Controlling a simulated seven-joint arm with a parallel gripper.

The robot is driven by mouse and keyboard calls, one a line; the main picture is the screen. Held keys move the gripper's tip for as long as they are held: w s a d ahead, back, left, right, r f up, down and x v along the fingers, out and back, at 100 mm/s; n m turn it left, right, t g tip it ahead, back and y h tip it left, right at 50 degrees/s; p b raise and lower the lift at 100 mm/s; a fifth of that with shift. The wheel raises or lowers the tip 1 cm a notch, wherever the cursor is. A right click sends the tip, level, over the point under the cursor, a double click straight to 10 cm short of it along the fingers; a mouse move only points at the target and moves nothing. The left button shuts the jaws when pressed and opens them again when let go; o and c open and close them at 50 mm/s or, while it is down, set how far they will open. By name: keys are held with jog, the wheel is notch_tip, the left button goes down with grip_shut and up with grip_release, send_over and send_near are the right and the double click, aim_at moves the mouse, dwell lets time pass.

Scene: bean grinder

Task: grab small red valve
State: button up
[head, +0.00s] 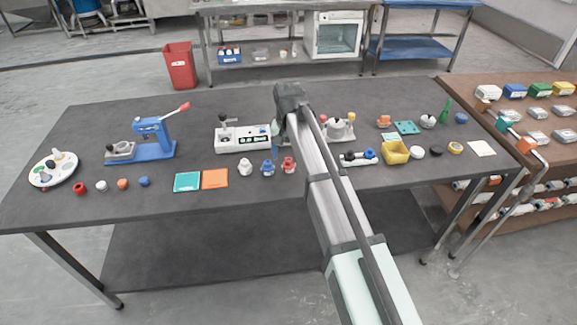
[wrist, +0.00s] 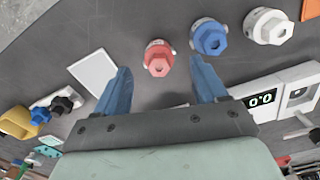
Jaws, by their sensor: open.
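A small red valve (wrist: 158,58) with a hexagonal top stands on the dark table. In the wrist view it lies between the lines of my two blue fingers, at about the level of their tips. My gripper (wrist: 160,66) is open and empty; I cannot tell its height above the valve.
A white machine with a display (wrist: 270,97) is near the right finger. A white plate (wrist: 93,72) lies by the left finger. In the head view, orange (head: 215,179) and teal (head: 187,182) squares lie left of the valves. Another small red piece (head: 80,188) is far left.

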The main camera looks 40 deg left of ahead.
aim_at(288, 160)
jog(key=shift+d+f, duration=0.1)
jog(key=shift+f, duration=1.75)
jog(key=c, duration=1.2)
